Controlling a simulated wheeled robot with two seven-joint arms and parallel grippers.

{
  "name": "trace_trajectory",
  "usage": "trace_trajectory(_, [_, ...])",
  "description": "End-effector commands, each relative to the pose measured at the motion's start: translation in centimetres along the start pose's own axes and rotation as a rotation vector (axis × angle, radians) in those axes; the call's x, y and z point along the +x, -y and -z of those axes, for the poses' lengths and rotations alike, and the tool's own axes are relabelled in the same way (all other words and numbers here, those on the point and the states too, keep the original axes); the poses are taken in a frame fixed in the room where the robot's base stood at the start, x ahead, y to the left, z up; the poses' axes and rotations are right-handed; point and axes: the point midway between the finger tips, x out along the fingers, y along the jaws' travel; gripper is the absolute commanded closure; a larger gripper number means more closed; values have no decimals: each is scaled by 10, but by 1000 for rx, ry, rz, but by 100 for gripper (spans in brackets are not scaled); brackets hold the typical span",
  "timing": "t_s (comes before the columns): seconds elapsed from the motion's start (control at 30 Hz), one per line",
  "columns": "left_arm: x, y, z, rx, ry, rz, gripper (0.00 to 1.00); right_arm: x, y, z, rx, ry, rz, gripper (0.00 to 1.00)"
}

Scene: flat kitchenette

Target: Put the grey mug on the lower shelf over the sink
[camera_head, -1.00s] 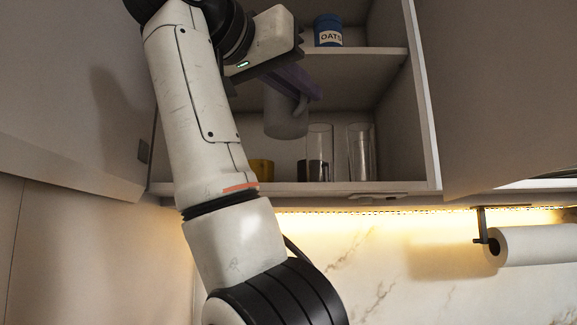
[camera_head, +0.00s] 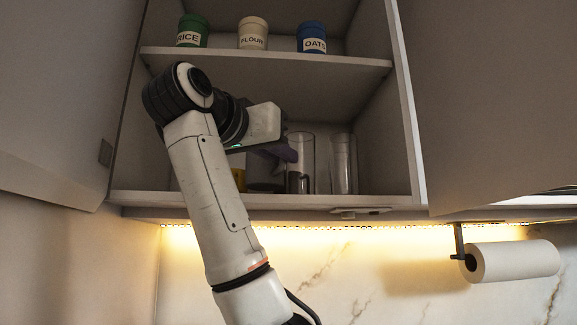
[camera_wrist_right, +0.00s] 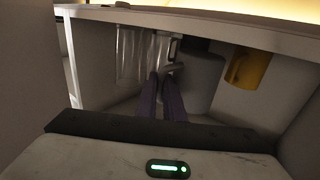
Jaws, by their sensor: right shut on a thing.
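The grey mug (camera_head: 264,174) is inside the open cabinet, low over the lower shelf (camera_head: 270,201), between the yellow mug and the glasses. My right gripper (camera_head: 287,152) is shut on its handle; its purple fingers show in the right wrist view (camera_wrist_right: 164,95), with the mug body (camera_wrist_right: 203,82) beside them. The mug looks upright. Its base is at or close to the shelf board; I cannot tell whether it touches. My arm and gripper hide part of it in the head view. My left gripper is not in view.
A yellow mug (camera_head: 239,179) stands left of the grey mug, partly behind my arm. Clear glasses (camera_head: 343,165) stand close on the right. Rice, flour and oats jars (camera_head: 252,34) stand on the upper shelf (camera_head: 270,58). Open cabinet doors flank the opening.

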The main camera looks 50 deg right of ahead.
Motion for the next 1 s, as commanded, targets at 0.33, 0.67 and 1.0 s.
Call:
trace_trajectory(0.33, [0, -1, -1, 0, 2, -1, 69, 0, 4, -20, 0, -3, 9, 100])
trace_trajectory(0.67, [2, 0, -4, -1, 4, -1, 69, 0, 4, -23, -1, 1, 7, 75])
trace_trajectory(1.0, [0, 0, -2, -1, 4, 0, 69, 0, 4, -21, -1, 0, 7, 73])
